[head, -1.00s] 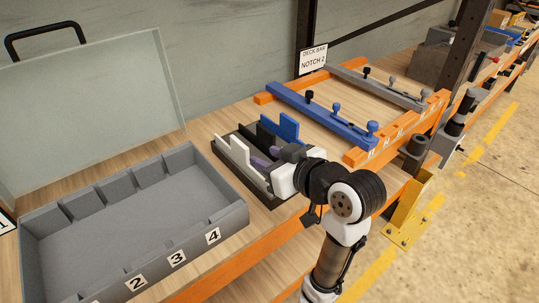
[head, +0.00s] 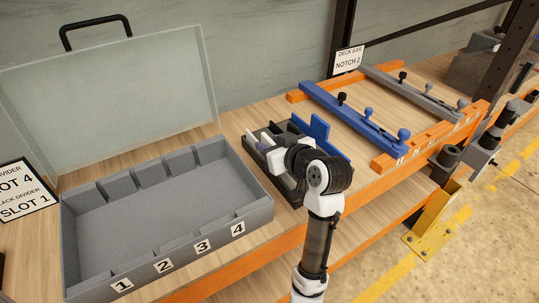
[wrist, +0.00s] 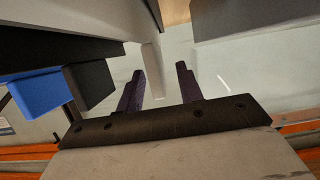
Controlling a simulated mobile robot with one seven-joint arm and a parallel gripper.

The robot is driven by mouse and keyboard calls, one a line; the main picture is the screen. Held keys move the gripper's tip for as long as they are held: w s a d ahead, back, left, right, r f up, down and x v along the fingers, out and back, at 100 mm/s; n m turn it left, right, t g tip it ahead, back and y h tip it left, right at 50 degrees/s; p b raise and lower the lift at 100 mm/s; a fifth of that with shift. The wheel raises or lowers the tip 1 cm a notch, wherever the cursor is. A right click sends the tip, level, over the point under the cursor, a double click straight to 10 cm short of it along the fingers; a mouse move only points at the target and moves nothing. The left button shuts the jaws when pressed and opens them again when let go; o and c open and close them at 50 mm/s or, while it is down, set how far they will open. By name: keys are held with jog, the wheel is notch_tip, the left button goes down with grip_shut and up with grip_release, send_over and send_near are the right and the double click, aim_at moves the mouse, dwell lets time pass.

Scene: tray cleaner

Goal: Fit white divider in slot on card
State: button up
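The white divider stands in a dark rack (head: 297,200) right of the grey tray (head: 268,213). In the head view my gripper (head: 270,142) is low over this rack and hides much of it; only a pale bit of the white divider (head: 256,136) shows. In the wrist view my two purple fingers (wrist: 160,88) are apart, with a pale end of the white divider (wrist: 152,68) in the gap, nearer the left finger. The tray's slots are numbered 1 to 4 and look empty. The card (head: 22,192) at left reads SLOT 4 and black divider SLOT 1; its upper line is partly cut off.
The blue divider (head: 314,128) stands at the rack's right side. A black divider (wrist: 88,82) shows in the wrist view. The tray's clear lid (head: 110,100) stands open behind it. Blue and grey bars on orange rails (head: 398,158) lie to the right.

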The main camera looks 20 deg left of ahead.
jog(key=shift+w+a+f, duration=0.25)
jog(key=shift+w+a, duration=0.15)
jog(key=shift+a, duration=0.05)
grip_shut()
jog(key=shift+r, duration=0.2)
